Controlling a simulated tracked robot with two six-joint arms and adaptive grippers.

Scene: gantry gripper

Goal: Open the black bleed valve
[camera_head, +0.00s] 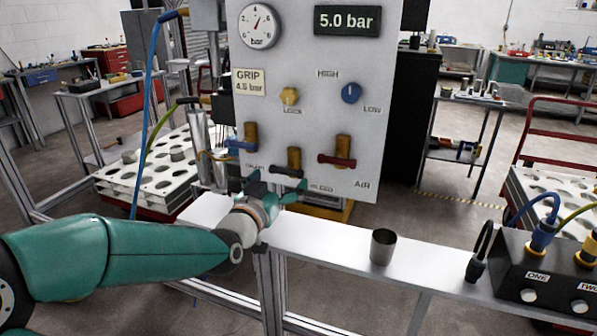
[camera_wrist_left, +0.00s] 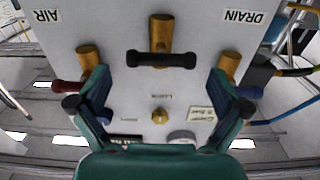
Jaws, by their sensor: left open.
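The black bleed valve has a black bar handle (camera_head: 287,172) on a brass body (camera_head: 294,157), low on the grey panel between two other valves. Its handle lies crosswise, roughly level. My left gripper (camera_head: 273,187) is just below and in front of it, fingers apart and empty. In the left wrist view, which is upside down, the black handle (camera_wrist_left: 161,59) and its brass body (camera_wrist_left: 162,30) lie centrally, beyond the spread fingers of my left gripper (camera_wrist_left: 160,90). No contact with the handle shows. My right gripper is not in view.
A blue-handled drain valve (camera_head: 241,146) is left of the black one, and a red-handled air valve (camera_head: 337,160) is right. The panel (camera_head: 380,60) reads 5.0 bar. A metal cup (camera_head: 383,246) and a black connector box (camera_head: 545,275) stand on the bench (camera_head: 335,252).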

